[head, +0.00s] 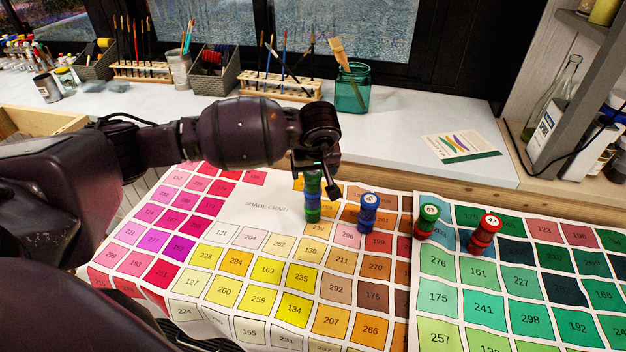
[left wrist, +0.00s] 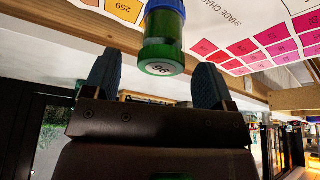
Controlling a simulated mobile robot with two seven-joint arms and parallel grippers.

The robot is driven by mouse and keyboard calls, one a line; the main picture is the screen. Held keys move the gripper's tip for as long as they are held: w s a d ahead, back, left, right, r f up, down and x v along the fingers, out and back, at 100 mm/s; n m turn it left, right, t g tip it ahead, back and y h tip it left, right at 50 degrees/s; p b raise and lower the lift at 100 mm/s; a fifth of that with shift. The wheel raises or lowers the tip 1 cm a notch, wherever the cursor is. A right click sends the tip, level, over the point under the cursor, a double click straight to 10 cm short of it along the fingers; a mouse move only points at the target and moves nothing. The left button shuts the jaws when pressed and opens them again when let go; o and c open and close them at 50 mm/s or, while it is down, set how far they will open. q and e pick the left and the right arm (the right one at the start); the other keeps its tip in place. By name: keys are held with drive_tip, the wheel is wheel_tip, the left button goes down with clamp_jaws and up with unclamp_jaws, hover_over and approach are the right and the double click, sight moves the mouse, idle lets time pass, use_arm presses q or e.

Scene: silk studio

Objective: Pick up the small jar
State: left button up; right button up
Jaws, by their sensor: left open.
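A small jar stack with a green lid and green and blue bands (head: 313,205) stands on the shade chart in the head view, just under my left gripper (head: 316,176). In the left wrist view the green-lidded jar (left wrist: 161,58) shows between the two finger pads of my left gripper (left wrist: 156,72), with a number on its lid. The fingers are open, one on each side, with visible gaps to the jar. My gripper partly hides the jar's top in the head view. My right gripper is not in view.
Blue-topped (head: 368,212), green-topped (head: 427,219) and red-topped (head: 486,233) small jars stand to the right on the printed charts (head: 265,207). Behind is a wooden ledge (head: 460,187) and a white counter with a green glass brush jar (head: 352,90) and brush racks.

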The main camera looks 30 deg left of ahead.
sight(312, 174)
use_arm(q)
drive_tip(key=x, duration=0.3)
drive_tip(key=shift+a+f, duration=0.1)
drive_tip(key=shift+f, duration=0.1)
drive_tip(key=shift+c, duration=0.5)
drive_tip(key=c, duration=0.9)
drive_tip(key=shift+r, duration=0.1)
